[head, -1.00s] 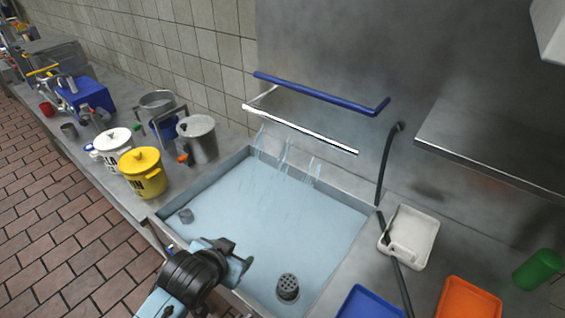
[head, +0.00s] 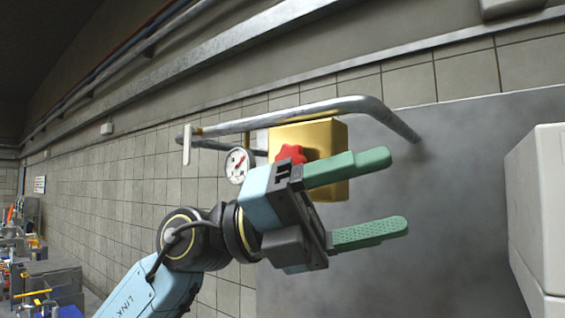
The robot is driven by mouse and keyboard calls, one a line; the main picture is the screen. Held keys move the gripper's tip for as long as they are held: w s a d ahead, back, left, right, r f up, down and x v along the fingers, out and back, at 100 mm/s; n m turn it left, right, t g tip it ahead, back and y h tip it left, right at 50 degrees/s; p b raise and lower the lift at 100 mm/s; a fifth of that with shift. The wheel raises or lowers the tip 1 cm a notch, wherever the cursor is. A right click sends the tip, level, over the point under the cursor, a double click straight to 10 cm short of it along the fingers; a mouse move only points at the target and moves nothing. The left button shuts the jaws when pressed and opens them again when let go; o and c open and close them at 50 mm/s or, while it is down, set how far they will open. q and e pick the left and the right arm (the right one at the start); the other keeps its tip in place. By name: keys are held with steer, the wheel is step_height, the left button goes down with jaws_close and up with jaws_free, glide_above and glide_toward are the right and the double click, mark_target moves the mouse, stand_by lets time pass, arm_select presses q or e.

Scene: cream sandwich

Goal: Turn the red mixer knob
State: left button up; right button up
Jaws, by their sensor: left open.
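The red mixer knob (head: 291,154) sits on the front of a brass-yellow box (head: 335,135) fixed to the wall, in the upper middle of the head view. My left gripper (head: 385,197) is open and empty, with its two green fingers pointing right. Its upper finger and body overlap the lower part of the box in the picture, just below the knob. The lower edge of the knob is close to or partly behind the gripper body. I cannot tell whether they touch. My right gripper is not in view.
A round white gauge (head: 238,165) is left of the box. A grey pipe (head: 290,112) runs above the box and bends down to the metal wall panel (head: 460,200). A white cabinet (head: 540,210) stands at the right. Cluttered counters (head: 50,272) are far left.

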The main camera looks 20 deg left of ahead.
arm_select(q)
steer(key=m+t+y, duration=0.1)
steer(key=y, duration=0.2)
steer(key=n+t+y, duration=0.6)
steer(key=t+y, duration=0.6)
steer(key=y, duration=0.1)
glide_toward(282, 153)
steer(key=p+x, duration=0.1)
steer(key=x, duration=0.2)
steer(key=p+x, duration=0.1)
steer(key=x, duration=0.2)
steer(key=p+x, duration=0.1)
steer(key=x, duration=0.2)
steer(key=shift+s+d+f+p, duration=0.25)
steer(key=shift+d+f+p, duration=0.05)
steer(key=shift+d+f, duration=0.05)
steer(key=c, duration=1)
